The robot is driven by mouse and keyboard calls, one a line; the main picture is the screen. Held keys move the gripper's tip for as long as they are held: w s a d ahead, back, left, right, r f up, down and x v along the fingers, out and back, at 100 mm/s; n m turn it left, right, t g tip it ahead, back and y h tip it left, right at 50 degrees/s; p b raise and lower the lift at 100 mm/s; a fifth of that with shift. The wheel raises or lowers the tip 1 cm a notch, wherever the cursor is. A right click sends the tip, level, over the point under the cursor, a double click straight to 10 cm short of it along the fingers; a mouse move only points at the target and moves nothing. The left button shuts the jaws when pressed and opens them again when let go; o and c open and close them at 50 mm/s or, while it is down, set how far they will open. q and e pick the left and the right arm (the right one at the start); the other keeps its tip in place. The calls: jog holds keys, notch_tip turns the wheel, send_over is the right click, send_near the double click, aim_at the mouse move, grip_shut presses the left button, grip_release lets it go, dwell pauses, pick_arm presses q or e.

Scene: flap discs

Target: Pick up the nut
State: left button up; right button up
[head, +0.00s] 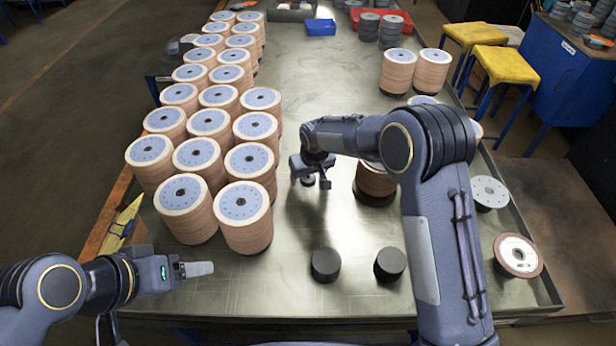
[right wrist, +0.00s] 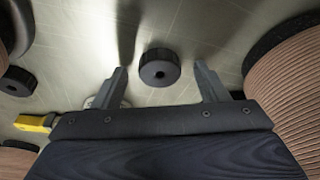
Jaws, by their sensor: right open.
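A black round nut with a central hole (right wrist: 160,67) lies flat on the metal table in the right wrist view. It appears between my right gripper's two fingers, with clear gaps on both sides. In the head view my right gripper (head: 310,183) is open and points down at the middle of the table, with a small dark round thing partly visible below it. My left gripper (head: 196,269) hangs over the front left of the table; its fingers overlap in view, so its opening is unclear.
Tall stacks of flap discs (head: 242,202) fill the table's left side. Another stack (head: 375,180) stands close right of my right gripper. Two black cylinders (head: 326,264) (head: 390,264) stand near the front. Loose discs (head: 517,255) lie at the right edge. The table's middle (head: 310,100) is clear.

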jog(key=c, duration=1.1)
jog(key=shift+r, duration=0.1)
